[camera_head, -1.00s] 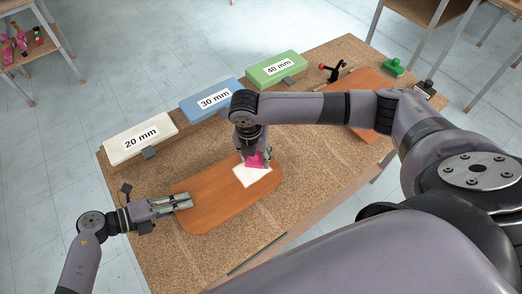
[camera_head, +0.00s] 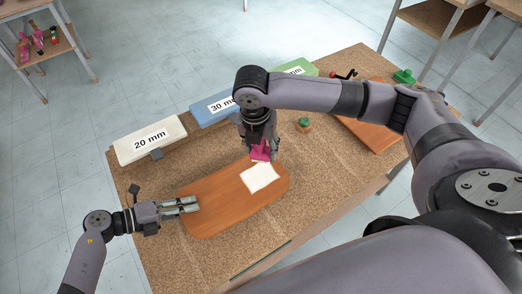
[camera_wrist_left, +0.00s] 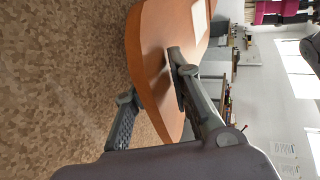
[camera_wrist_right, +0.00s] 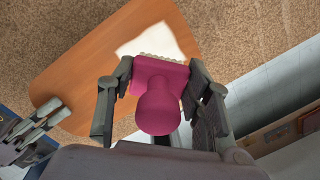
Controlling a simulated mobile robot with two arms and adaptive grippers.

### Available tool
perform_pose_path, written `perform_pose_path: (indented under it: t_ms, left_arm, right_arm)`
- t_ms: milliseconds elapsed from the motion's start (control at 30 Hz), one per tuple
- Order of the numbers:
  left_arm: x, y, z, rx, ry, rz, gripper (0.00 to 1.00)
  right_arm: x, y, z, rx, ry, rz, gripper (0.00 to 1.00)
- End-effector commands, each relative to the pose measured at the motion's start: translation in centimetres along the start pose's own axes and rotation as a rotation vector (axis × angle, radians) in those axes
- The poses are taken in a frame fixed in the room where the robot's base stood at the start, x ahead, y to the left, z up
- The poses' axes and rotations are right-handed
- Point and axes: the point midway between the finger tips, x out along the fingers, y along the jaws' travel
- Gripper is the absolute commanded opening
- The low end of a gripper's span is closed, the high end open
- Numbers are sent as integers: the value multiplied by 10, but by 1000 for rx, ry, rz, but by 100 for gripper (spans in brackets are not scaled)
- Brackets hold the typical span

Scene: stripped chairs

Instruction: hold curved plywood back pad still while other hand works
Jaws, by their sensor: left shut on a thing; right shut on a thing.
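The curved plywood back pad (camera_head: 215,213) lies on the speckled bench, with a white patch (camera_head: 260,177) on its right half. My left gripper (camera_head: 190,205) is shut on the pad's left end; the left wrist view shows one finger on each side of the pad's edge (camera_wrist_left: 160,35). My right gripper (camera_wrist_right: 160,72) is shut on a pink tool (camera_wrist_right: 158,108) with a round knob and a pale toothed edge. In the head view the pink tool (camera_head: 261,152) is at the patch's upper edge. I cannot tell whether it touches the pad.
White 20 mm (camera_head: 150,140), blue 30 mm (camera_head: 207,110) and green 40 mm (camera_head: 309,67) blocks line the bench's back edge. A small green-knobbed piece (camera_head: 304,123) stands right of my right gripper. Another wooden panel (camera_head: 365,133) lies at right, partly behind my right arm.

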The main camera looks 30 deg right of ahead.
Motion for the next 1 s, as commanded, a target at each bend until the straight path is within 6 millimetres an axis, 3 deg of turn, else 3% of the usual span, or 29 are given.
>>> perform_pose_path:
  t_ms: [333,733,1000]
  left_arm:
    - [0,6,-2,-1,2,13,0]
    - [0,6,-2,-1,1,13,0]
    - [0,6,-2,0,1,13,0]
  right_arm:
    - [-3,0,1,1,-1,2,15]
    - [-41,-2,4,2,-2,2,15]
    - [-50,-4,4,0,0,0,15]
